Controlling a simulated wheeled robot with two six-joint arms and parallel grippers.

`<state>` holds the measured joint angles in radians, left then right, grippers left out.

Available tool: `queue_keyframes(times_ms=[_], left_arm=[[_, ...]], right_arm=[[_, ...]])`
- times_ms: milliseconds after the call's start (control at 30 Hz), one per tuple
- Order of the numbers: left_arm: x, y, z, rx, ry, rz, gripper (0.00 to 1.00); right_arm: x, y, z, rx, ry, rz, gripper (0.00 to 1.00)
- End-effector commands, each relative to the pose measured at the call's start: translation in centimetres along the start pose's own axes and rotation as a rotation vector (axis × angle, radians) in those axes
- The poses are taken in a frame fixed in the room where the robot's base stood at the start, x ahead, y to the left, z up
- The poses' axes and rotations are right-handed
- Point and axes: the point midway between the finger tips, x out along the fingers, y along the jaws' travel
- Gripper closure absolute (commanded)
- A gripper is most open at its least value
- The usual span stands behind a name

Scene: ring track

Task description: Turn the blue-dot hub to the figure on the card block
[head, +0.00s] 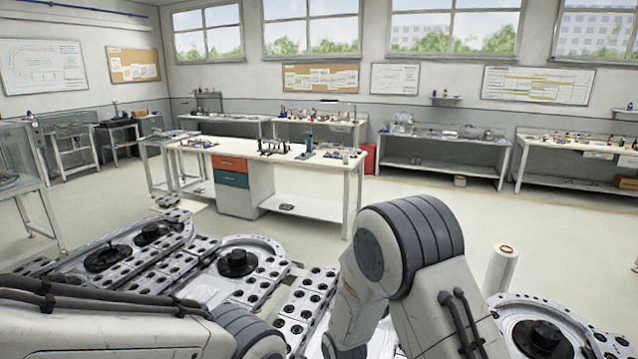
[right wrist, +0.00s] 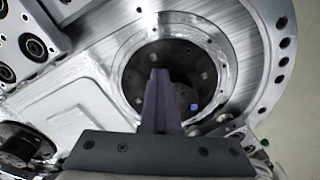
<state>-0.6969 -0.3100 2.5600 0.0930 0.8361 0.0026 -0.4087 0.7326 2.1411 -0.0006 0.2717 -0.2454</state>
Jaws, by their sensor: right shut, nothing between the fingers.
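In the right wrist view, the blue-dot hub (right wrist: 207,68) is a dark round recessed piece inside a silver ring. A small blue square mark (right wrist: 194,107) shows on it, right of my fingers. My right gripper (right wrist: 160,74) is shut and empty, its purple-grey fingers reaching over the hub and hiding part of it. I cannot tell whether they touch it. In the head view both my arms show, but neither gripper does. I cannot make out the card block or its figure in either view.
Silver track plates carry black hubs at left (head: 108,258), centre (head: 237,263) and right (head: 540,336) in the head view. A white cylinder (head: 501,270) stands right of my right arm. Perforated plates lie between. A workbench (head: 300,158) stands beyond, across open floor.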

Motion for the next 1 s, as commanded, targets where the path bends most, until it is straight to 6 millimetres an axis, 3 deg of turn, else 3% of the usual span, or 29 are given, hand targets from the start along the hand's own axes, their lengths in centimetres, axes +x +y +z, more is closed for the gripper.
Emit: queue_keyframes(times_ms=[167, 567, 1000], left_arm=[[0.0, 0.0, 0.0, 0.0, 0.0, 0.0, 0.21], [-0.5, 0.0, 0.0, 0.0, 0.0, 0.0, 0.21], [-4.8, 0.3, -0.3, 0.0, 0.0, 0.0, 0.21]], right_arm=[[-0.1, 0.1, -0.6, 0.0, 0.017, 0.004, 1.0], [-0.5, 0.4, 0.4, 0.0, 0.011, 0.003, 1.0], [-5.7, 0.4, 0.6, 0.0, 0.006, 0.001, 1.0]])
